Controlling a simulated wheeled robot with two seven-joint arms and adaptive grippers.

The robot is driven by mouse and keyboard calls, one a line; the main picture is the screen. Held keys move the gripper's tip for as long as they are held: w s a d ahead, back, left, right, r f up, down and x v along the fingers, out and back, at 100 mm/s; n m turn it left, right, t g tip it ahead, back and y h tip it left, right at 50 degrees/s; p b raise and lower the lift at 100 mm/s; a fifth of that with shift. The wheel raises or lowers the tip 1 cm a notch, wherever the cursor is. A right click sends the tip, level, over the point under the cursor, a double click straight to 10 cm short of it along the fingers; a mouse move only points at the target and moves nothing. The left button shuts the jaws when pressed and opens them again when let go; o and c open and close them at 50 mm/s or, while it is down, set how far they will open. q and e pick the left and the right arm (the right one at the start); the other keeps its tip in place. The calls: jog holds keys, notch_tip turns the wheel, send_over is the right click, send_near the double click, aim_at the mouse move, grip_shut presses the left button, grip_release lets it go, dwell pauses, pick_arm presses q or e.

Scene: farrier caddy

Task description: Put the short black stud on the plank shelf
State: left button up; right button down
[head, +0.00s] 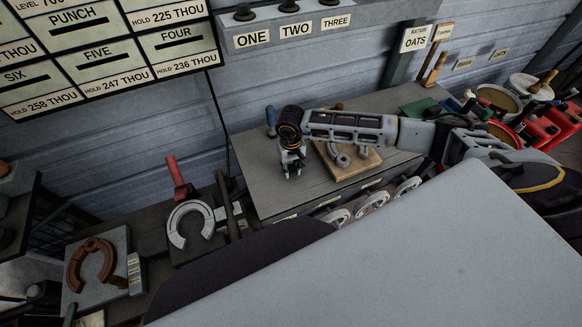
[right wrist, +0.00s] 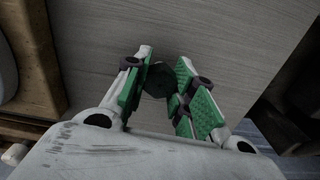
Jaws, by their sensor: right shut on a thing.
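My right gripper (head: 292,172) points down over the left part of the grey wooden bench top (head: 257,182). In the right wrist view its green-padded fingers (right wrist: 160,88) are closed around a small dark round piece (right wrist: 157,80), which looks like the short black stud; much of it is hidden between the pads. The wood-grained bench surface lies below it; I cannot tell whether the stud touches it. A grey wall shelf (head: 350,14), labelled ONE, TWO and THREE, bears several black knobs (head: 243,12); I cannot tell whether it is the plank shelf. My left gripper is not in view.
A wooden board (head: 345,178) with grey curved pieces lies beside my right gripper. A blue-handled tool (head: 271,122) stands behind it. A grey horseshoe (head: 190,224) and a rusty horseshoe (head: 93,262) lie at lower left. Red containers (head: 545,128) are at right.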

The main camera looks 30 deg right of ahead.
jog(key=shift+f, duration=0.1)
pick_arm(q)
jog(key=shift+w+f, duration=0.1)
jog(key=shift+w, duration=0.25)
pick_arm(e)
jog(key=shift+f, duration=0.1)
jog(key=c, duration=1.1)
grip_release()
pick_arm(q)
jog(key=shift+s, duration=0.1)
